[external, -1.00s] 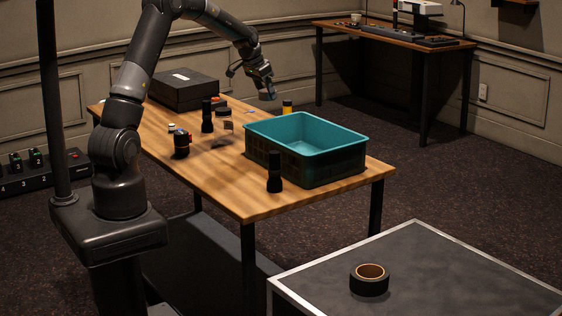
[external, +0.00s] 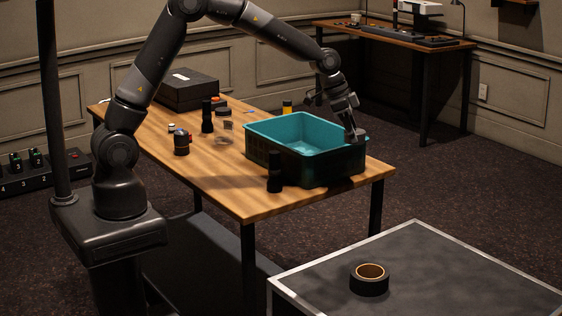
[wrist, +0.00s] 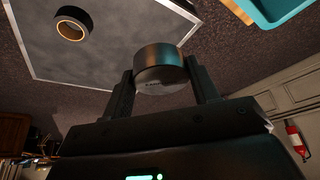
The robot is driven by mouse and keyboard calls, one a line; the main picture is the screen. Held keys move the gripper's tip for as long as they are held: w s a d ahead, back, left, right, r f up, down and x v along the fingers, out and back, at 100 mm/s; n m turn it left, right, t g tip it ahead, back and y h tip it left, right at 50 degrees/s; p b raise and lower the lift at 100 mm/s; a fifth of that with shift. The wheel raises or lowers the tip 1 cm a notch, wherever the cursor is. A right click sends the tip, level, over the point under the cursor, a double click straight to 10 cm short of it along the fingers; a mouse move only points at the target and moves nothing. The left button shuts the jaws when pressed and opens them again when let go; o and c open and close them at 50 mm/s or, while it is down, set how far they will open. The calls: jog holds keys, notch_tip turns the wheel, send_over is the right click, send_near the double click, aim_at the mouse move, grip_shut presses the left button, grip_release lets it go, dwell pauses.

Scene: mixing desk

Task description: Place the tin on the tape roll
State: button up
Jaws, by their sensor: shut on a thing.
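The tin (wrist: 158,62), a short dark cylinder with a paler face, is between the two fingers of my gripper (wrist: 162,74) in the wrist view. My gripper is shut on it. In the external view my gripper (external: 355,136) is over the right side of the teal crate, and the tin is too small to make out there. The black tape roll (external: 369,287) with a tan core lies flat on the grey-topped table at the front right. It also shows at the upper left of the wrist view (wrist: 75,14). The tin is well apart from it.
The teal crate (external: 262,133) stands on the wooden table (external: 232,194), with a black cylinder (external: 274,172) in front of it. Several small items and a black case (external: 188,90) are farther back. The grey tabletop (external: 430,262) is bare around the tape roll.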

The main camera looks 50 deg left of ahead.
jog(key=s+d+m+g+h, duration=0.15)
jog(key=s+d+m, duration=0.55)
jog(key=s+d, duration=1.9)
send_over(373, 272)
jog(key=a, duration=0.1)
jog(key=shift+g, duration=0.45)
jog(key=f, duration=2.1)
jog(key=shift+s+a, duration=0.2)
jog(key=shift+s, duration=0.05)
jog(key=shift+f, duration=2)
jog(key=shift+f, duration=0.1)
jog(key=o, duration=1)
